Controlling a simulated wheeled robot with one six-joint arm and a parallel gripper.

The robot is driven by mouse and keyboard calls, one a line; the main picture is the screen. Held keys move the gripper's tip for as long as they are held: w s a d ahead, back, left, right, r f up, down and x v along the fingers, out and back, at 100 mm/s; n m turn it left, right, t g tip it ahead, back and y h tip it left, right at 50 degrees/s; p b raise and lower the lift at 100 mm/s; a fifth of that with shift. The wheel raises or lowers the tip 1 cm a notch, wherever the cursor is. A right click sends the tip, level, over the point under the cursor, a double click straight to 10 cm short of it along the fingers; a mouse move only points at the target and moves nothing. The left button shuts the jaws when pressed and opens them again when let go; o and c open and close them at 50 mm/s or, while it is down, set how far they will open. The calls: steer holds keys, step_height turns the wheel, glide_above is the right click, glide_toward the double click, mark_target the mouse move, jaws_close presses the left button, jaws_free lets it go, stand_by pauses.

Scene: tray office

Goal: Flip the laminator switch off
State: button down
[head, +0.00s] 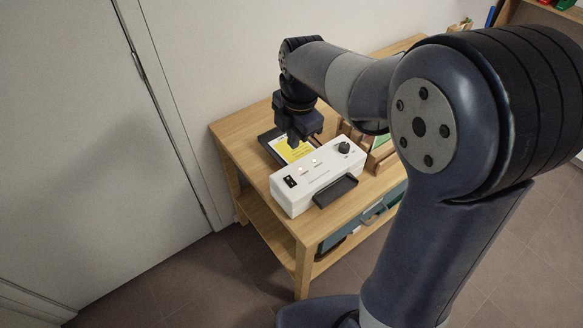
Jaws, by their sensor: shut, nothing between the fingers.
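The laminator (316,181) is a white box on the wooden table, in the middle of the head view. Its black rocker switch (290,182) is at the left end of its top. A black round knob (344,147) is at its right end. Small lit indicators (306,168) show between them. My gripper (293,141) points down, shut and empty, above the back of the laminator, behind and slightly right of the switch in the picture. It appears apart from the switch. The switch's exact tilt is too small to tell.
A dark tray with a yellow sheet (287,150) lies behind the laminator. A black tray (335,191) sticks out at its front. A wooden organizer (381,157) stands to the right, partly hidden by my arm. The table (238,130) has bare wood at its left back corner.

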mark_target(289, 178)
steer(key=f, duration=0.9)
steer(key=w+a+f+p, duration=0.1)
steer(key=f, duration=0.3)
steer(key=shift+w+f, duration=0.1)
steer(key=shift+f, duration=0.35)
steer(key=shift+f, duration=0.1)
